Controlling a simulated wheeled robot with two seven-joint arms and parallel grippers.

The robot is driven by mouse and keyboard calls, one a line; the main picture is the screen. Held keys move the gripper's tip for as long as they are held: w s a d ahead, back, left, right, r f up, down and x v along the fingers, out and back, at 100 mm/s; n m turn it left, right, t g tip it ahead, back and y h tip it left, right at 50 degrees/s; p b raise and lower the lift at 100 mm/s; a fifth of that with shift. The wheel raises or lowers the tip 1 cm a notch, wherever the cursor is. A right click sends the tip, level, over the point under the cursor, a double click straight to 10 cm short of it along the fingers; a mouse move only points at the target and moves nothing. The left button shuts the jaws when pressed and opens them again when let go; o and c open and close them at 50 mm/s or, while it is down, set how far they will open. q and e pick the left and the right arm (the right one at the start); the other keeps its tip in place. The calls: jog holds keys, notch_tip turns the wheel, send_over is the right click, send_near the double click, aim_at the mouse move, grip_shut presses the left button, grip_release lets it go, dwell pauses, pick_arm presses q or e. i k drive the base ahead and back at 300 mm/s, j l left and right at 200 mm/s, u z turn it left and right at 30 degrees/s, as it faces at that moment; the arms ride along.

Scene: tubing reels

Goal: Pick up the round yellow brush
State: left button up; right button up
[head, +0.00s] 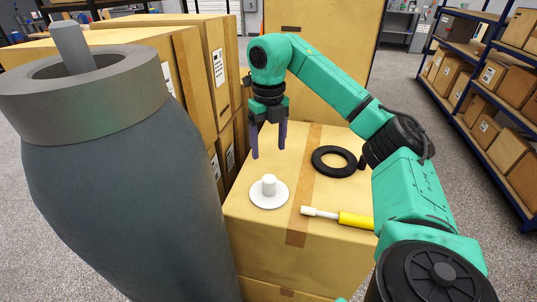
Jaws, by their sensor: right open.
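A round yellow brush (355,220) with a yellow handle and a white end lies on top of the cardboard box (260,230), near its front right. Part of the handle's right end is hidden behind my right arm. My right gripper (269,150) points down with its two dark fingers apart and empty. It hangs over the back left of the box, up and left of the brush and apart from it. My left gripper is not in view.
A white disc with a peg (269,190) and a black ring (333,161) lie on the same box. A large grey cylindrical body (110,180) blocks the left side. Stacked boxes (205,80) stand behind, and a blue shelf (490,90) with boxes stands at right.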

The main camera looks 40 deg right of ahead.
aim_at(350, 219)
jog(key=k, duration=1.5)
